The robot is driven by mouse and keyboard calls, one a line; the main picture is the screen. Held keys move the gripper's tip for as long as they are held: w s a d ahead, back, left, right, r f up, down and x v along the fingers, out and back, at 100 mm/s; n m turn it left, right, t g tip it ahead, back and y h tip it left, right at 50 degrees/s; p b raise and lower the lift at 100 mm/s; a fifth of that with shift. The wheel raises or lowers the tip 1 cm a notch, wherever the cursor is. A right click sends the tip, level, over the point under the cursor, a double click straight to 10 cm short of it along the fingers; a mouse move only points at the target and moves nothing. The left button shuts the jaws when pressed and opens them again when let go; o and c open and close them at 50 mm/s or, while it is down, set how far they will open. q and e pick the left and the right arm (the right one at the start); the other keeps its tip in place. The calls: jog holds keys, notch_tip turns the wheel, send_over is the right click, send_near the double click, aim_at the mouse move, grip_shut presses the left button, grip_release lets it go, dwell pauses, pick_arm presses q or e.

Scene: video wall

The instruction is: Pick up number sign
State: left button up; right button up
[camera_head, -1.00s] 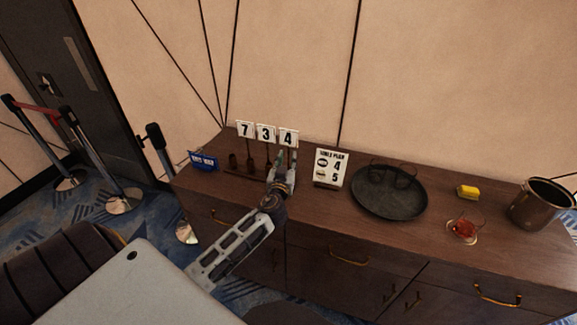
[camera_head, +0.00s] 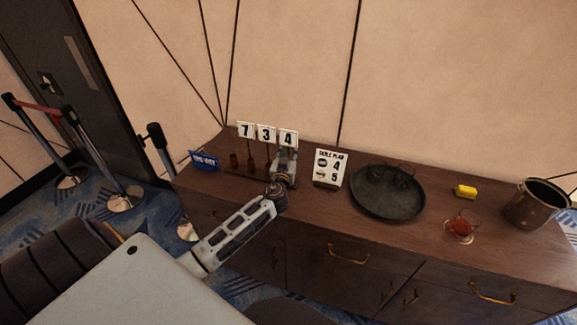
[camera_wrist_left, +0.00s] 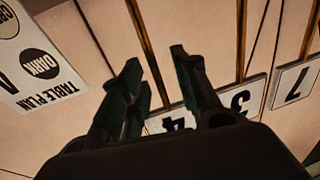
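Three white number signs stand on thin stems in a dark wooden holder (camera_head: 240,173) on the sideboard: the 7 sign (camera_head: 246,130), the 3 sign (camera_head: 266,134) and the 4 sign (camera_head: 288,139). My left gripper (camera_head: 284,156) is at the 4 sign's stem, just below its card. In the left wrist view, my left gripper (camera_wrist_left: 160,75) has its green-padded fingers apart, with a stem running toward the gap between them. The 4 sign (camera_wrist_left: 172,122) is partly hidden behind the fingers. The 3 sign (camera_wrist_left: 240,103) and the 7 sign (camera_wrist_left: 297,82) lie to the right. My right gripper is not in view.
A table plan card (camera_head: 331,168) stands close to the right of the gripper. A dark round tray (camera_head: 388,207), a yellow block (camera_head: 466,191), a glass of red contents (camera_head: 461,230) and a metal bucket (camera_head: 538,204) are further right. A blue sign (camera_head: 204,160) is left.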

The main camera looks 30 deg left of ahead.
aim_at(289, 131)
pick_arm(q)
grip_shut()
jog(key=shift+r, duration=0.1)
dwell(0.5)
jog(key=shift+r, duration=4.9)
jog(key=shift+f, duration=0.1)
